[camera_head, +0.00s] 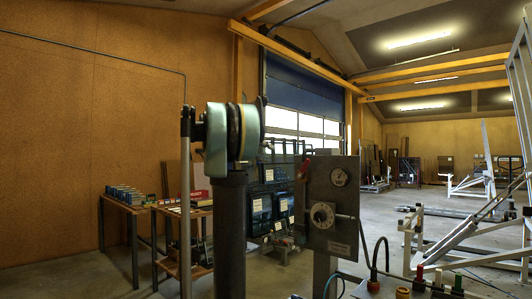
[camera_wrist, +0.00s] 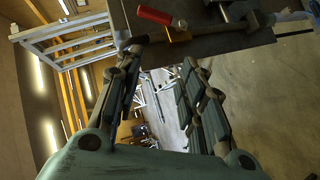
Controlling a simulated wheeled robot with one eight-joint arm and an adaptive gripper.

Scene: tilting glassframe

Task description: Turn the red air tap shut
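A red handle (camera_wrist: 154,15), which looks like the air tap's lever, shows near the top edge of the wrist view. It sits by a brass-coloured fitting (camera_wrist: 178,36) on a dark panel face. My gripper (camera_wrist: 161,62) is open, with a clear gap between its two fingers. Nothing is between them. The red handle lies beyond the fingertips, towards the picture's top, and no contact shows.
The panel carries a gauge (camera_head: 340,177) and a round dial (camera_head: 322,216). Coloured knobs and hoses, including a red knob (camera_head: 420,270), are at the lower right. A workbench (camera_head: 138,205) stands at the left. White frames (camera_head: 470,255) stand at the right, with open floor behind.

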